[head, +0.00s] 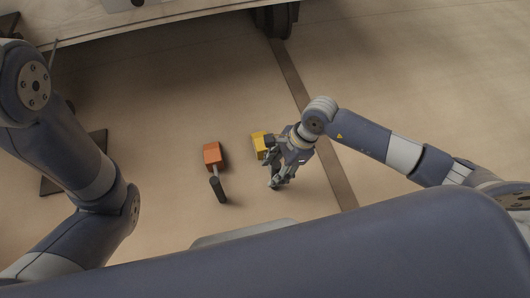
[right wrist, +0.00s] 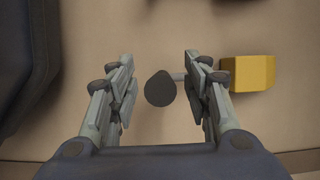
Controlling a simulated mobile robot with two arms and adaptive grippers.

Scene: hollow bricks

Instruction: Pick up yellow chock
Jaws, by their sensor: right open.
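The yellow chock (head: 259,145) lies on the floor near the middle of the head view, partly hidden by my right gripper (head: 279,178). In the right wrist view, its yellow block (right wrist: 249,73) is right of the fingers. A thin grey rod runs from the block to a dark handle (right wrist: 160,89). My right gripper (right wrist: 160,95) is open, with the dark handle showing between its fingers. I cannot tell whether the fingers touch it. My left gripper is outside the views; only my left arm shows.
An orange chock (head: 212,155) with a dark handle lies left of the yellow one. A dark strip (head: 308,105) crosses the floor to the right. A large structure with a dark wheel (head: 275,20) stands at the top. Floor around the chocks is mostly clear.

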